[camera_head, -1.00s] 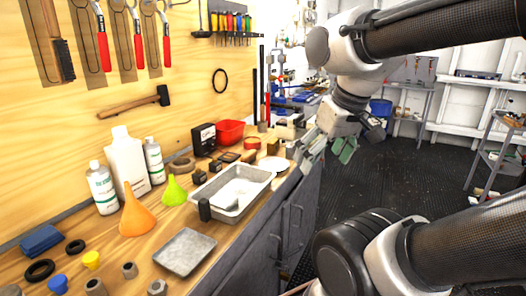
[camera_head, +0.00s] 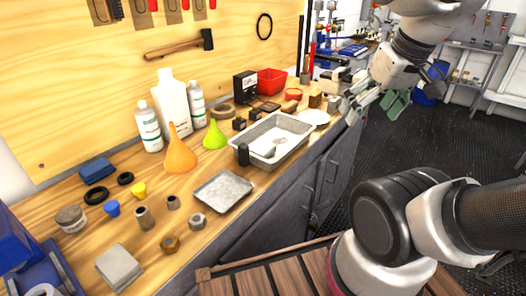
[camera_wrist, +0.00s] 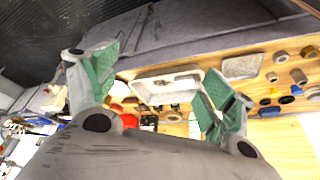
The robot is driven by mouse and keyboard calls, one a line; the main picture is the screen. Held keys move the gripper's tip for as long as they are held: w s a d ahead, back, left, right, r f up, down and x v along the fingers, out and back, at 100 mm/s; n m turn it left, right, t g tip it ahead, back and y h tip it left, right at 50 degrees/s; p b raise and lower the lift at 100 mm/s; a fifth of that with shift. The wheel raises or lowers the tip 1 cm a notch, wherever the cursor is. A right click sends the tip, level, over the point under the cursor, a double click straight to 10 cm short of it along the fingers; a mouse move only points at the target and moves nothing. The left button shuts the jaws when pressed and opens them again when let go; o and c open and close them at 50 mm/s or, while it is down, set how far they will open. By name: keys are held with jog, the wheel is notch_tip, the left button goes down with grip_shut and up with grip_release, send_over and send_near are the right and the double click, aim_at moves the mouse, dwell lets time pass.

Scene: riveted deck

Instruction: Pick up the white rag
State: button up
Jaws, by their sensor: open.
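My gripper (camera_head: 374,103) is open and empty, at the upper right of the head view, over the bench's front edge near the far end.
Nuts and a grey plate (camera_head: 222,192) lie near the cloth. A metal tray (camera_head: 272,141), an orange funnel (camera_head: 179,156) and bottles (camera_head: 173,108) stand farther along. A blue object (camera_head: 28,250) is at the left edge. A slatted wooden surface (camera_head: 285,274) is in front. Dark floor at right looks open.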

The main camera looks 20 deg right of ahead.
jog(key=w+a+f+n+g, duration=0.1)
jog(key=w+a+f, duration=0.3)
jog(key=w+f, duration=0.1)
jog(key=w+a+f+n+g+y, duration=0.1)
jog(key=w+a+f+n, duration=0.1)
jog(key=w+a+f, duration=0.2)
jog(key=w+a+f+n+y, duration=0.1)
jog(key=w+a+f, duration=0.3)
jog(key=w+f, duration=0.4)
jog(key=shift+w+a+n+g, duration=0.1)
jog(key=shift+w+n+g, duration=0.2)
jog(key=shift+w+g, duration=0.15)
jog(key=n+t, duration=0.2)
send_near(263, 147)
jog(key=f, duration=0.2)
jog(key=shift+n+t+y, duration=0.25)
jog(key=shift+n+y, duration=0.05)
jog(key=shift+y, duration=0.1)
jog(key=x, duration=0.7)
jog(key=shift+w+f, duration=0.1)
jog(key=shift+w, duration=0.1)
jog(key=shift+c, duration=0.3)
jog(key=c, duration=0.6)
